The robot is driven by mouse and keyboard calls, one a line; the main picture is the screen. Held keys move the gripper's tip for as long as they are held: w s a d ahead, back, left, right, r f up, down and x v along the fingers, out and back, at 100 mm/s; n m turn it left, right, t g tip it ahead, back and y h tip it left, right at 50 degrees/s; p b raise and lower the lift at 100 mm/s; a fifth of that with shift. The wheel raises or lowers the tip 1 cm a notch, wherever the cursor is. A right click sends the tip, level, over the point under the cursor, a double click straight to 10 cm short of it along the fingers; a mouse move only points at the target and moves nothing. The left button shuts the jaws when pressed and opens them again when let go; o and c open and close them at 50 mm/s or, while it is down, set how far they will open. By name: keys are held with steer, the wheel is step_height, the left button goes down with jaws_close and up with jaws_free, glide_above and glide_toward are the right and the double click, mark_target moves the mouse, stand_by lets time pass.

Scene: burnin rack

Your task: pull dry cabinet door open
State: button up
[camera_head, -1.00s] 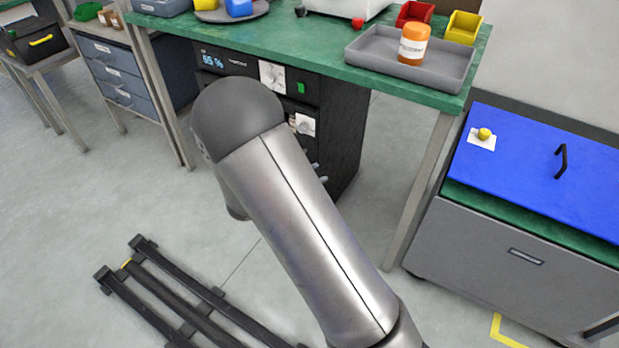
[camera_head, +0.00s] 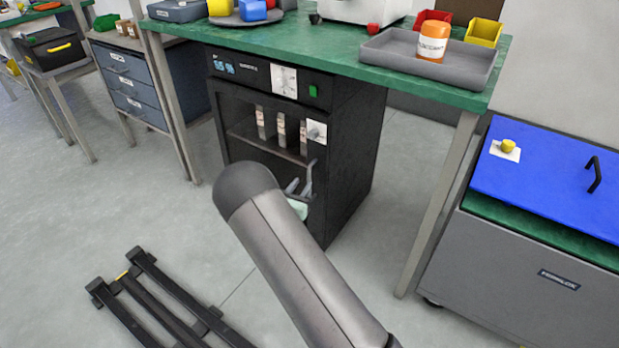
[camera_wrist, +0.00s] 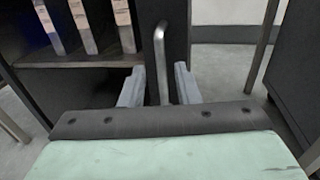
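The dry cabinet (camera_head: 345,150) is black and stands under the green bench, with a display on its top panel. Its front door (camera_head: 240,150) looks shut, and shelves with upright packs show through it. A grey bar handle (camera_head: 309,178) is at the door's right edge; it stands upright in the wrist view (camera_wrist: 160,60). My gripper (camera_wrist: 160,88) is open, with one finger on each side of the handle and gaps visible on both sides. In the head view the gripper (camera_head: 299,187) is partly hidden behind my arm, close to the handle.
The green bench (camera_head: 340,62) spans above the cabinet, with a leg (camera_head: 440,200) at right. A grey chest with a blue lid (camera_head: 550,190) stands farther right. A black rail-like frame (camera_head: 160,300) lies on the floor at front left.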

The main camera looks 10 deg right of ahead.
mark_target(309, 175)
steer(key=b+x, duration=0.1)
steer(key=x, duration=0.6)
jaws_close()
